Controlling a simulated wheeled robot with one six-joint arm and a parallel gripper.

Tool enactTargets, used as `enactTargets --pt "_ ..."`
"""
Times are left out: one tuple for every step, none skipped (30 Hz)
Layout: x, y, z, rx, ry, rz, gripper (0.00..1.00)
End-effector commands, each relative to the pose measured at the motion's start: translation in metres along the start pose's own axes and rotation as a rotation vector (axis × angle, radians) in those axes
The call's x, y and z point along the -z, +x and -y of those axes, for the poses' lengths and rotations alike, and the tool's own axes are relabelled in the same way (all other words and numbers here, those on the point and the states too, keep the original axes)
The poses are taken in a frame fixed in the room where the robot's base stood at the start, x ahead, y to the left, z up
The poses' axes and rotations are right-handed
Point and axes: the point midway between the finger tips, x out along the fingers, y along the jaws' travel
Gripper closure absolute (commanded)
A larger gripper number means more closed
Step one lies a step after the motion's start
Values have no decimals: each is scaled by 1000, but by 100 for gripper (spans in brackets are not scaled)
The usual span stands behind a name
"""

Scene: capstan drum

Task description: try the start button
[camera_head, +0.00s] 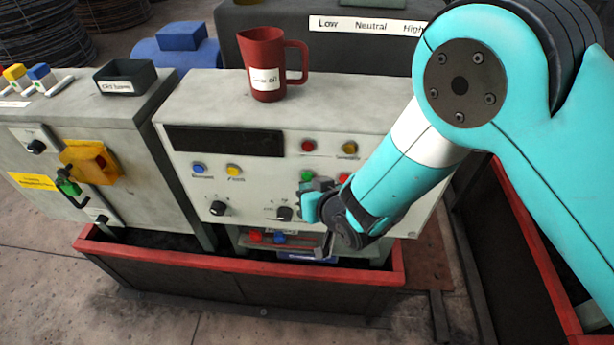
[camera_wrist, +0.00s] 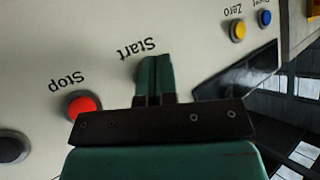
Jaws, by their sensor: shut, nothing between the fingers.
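The green start button (camera_head: 307,176) shows on the front of the grey control cabinet (camera_head: 225,105) in the head view, just above my gripper's fingers. My gripper (camera_head: 308,198) is shut and empty, its fingers pointing at the panel. In the wrist view the closed fingertips (camera_wrist: 155,60) lie at the Start label (camera_wrist: 138,48), which appears upside down, and hide most or all of the start button. I cannot tell whether they touch it. The red stop button (camera_wrist: 82,105) is to the left of the fingers in the wrist view.
Blue (camera_head: 198,169) and yellow (camera_head: 233,170) buttons and black knobs sit on the same panel. A red jug (camera_head: 268,64) stands on the cabinet. A red-rimmed trough (camera_head: 220,265) runs below. Another cabinet (camera_head: 75,140) with a yellow switch (camera_head: 88,160) stands left.

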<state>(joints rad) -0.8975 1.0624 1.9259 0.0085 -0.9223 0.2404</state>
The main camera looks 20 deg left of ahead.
Motion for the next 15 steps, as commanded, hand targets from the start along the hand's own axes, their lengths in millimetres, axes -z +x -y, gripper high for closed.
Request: enactTargets --pt "-1 -1 0 0 -1 0 100" --pt "-1 -1 0 -1 0 1 100" --pt "-1 -1 0 -1 0 0 100" --pt "-1 -1 0 -1 0 0 100" --pt "-1 -1 0 -1 0 0 100" --pt "-1 -1 0 -1 0 1 100" --pt "-1 -1 0 0 0 1 100" --pt "-1 -1 0 0 0 1 100" --pt "-1 -1 1 0 0 1 100" --pt "-2 -2 1 0 0 1 100" --pt "-3 -3 2 0 1 2 100" --pt "-4 -5 4 0 1 3 100" --pt "-5 -6 5 1 0 2 100" --pt "-7 -8 7 1 -1 2 100" --pt "-9 -11 9 1 0 3 100"
